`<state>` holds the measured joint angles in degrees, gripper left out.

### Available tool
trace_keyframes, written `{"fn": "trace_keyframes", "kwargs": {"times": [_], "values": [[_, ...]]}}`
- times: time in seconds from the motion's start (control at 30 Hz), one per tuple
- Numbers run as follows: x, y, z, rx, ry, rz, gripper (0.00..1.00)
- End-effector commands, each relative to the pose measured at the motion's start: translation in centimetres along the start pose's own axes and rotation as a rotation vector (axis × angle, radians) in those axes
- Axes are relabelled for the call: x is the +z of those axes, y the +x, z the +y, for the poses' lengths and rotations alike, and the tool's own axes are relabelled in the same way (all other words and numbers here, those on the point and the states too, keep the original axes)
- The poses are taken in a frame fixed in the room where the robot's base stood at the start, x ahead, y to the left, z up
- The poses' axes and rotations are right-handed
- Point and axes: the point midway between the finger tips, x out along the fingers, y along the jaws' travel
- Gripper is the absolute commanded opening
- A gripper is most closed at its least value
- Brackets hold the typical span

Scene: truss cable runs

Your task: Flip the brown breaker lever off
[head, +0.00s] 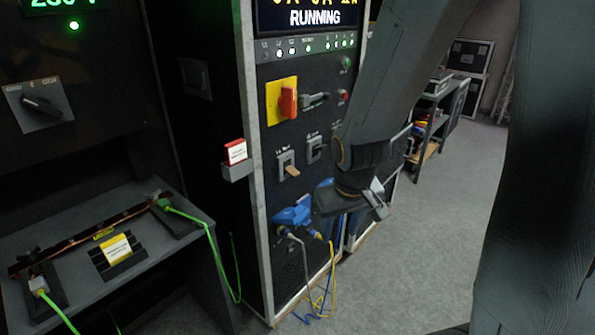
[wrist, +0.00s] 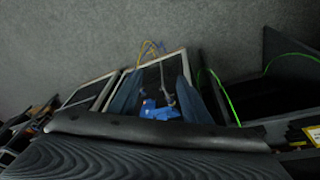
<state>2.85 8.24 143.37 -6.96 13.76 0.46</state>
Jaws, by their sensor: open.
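The brown breaker lever (head: 292,171) sits in a grey bracket on the front of the dark cabinet, low on the panel in the head view. Its tan handle points down and toward the right. My gripper (head: 374,202) is in front of the cabinet, to the right of the lever and a little lower, apart from it. It is open and empty. In the wrist view the two dark fingers (wrist: 156,88) stand apart, with blue plugs showing between them. I cannot make out the lever in the wrist view.
A dark lever (head: 315,148) is up and right of the brown one. A red rotary switch (head: 288,102) on a yellow plate is above. Blue plugs (head: 293,212) with hanging cables are below. A bench (head: 150,262) with green leads stands left.

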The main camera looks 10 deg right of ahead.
Motion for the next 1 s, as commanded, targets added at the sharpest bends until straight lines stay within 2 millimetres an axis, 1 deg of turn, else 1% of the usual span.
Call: {"fn": "trace_keyframes", "kwargs": {"times": [0.03, 0.07, 0.1, 0.17, 0.2, 0.3, 0.4, 0.43, 0.5, 0.6, 0.67, 0.8, 1.0], "values": [[-2.4, 1.4, 1.2, 0.012, -0.022, 0.064, 0.44], [-4.0, 2.2, 1.9, 0.017, -0.04, 0.11, 0.44], [-6.2, 3.2, 2.7, 0.022, -0.064, 0.176, 0.44], [-9.4, 4.6, 3.6, 0.019, -0.105, 0.277, 0.44], [-11.3, 5.5, 4.0, 0.012, -0.133, 0.343, 0.44], [-15.6, 7.2, 4.7, -0.024, -0.196, 0.509, 0.44], [-18.8, 8.6, 4.8, -0.085, -0.253, 0.672, 0.44], [-19.6, 8.8, 4.7, -0.108, -0.268, 0.722, 0.44], [-20.8, 9.4, 4.4, -0.17, -0.296, 0.833, 0.44], [-21.7, 9.6, 4.0, -0.269, -0.325, 0.983, 0.44], [-21.7, 9.5, 3.6, -0.329, -0.335, 1.062, 0.44], [-21.0, 8.9, 3.2, -0.446, -0.339, 1.201, 0.44], [-20.4, 8.2, 3.0, -0.526, -0.336, 1.289, 0.44]]}}
